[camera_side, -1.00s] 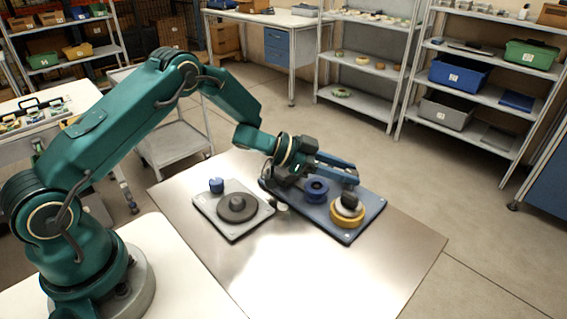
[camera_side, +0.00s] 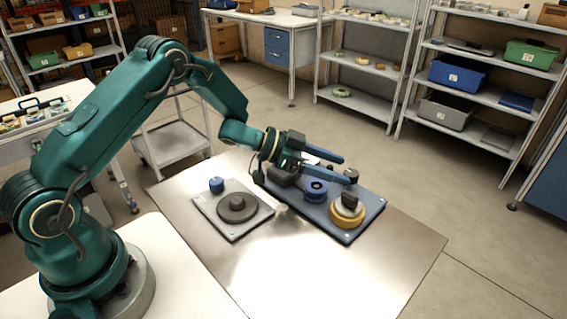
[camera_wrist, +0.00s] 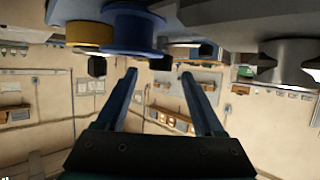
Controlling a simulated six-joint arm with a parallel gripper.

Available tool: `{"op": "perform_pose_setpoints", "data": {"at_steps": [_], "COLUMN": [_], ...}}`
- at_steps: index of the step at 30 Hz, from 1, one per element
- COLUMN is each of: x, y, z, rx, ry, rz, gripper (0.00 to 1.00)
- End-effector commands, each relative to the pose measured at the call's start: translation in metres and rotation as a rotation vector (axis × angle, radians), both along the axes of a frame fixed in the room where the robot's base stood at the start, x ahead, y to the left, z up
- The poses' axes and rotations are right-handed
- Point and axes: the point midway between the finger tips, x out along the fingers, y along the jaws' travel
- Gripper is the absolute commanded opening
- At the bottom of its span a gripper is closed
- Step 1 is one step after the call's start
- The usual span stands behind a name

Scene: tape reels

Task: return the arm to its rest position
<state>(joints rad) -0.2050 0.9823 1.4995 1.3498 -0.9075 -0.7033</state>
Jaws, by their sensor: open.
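My gripper (camera_side: 346,169) is open, with its two blue fingers apart and nothing between them. In the side view it points to the right, over the back part of the blue board (camera_side: 347,236). The wrist view shows both fingers (camera_wrist: 158,75) spread, with the room's wall between them. A blue reel (camera_side: 316,190) stands on the board below and in front of the fingers. It also shows at the top of the wrist view (camera_wrist: 128,30). A yellow reel (camera_side: 347,219) with a black knob on top sits at the board's front right.
A grey plate (camera_side: 234,230) with a dark round hub (camera_side: 237,207) lies left of the board. A blue knob (camera_side: 216,185) stands at its back corner. The metal table's front (camera_side: 310,280) is clear. Shelves (camera_side: 480,90) stand well behind.

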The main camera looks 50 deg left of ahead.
Motion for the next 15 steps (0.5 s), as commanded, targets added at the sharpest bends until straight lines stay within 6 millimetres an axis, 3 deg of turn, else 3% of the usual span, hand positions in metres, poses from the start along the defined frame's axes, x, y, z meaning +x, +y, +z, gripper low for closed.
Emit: {"op": "perform_pose_setpoints", "data": {"at_steps": [6,15], "x": [-0.014,-0.016], "y": [0.014,0.016], "z": [0.009,0.010], "rx": [0.000,0.000], "ry": [-0.003,-0.001], "rz": [-0.001,-0.003], "gripper": [0.70,0.70]}}
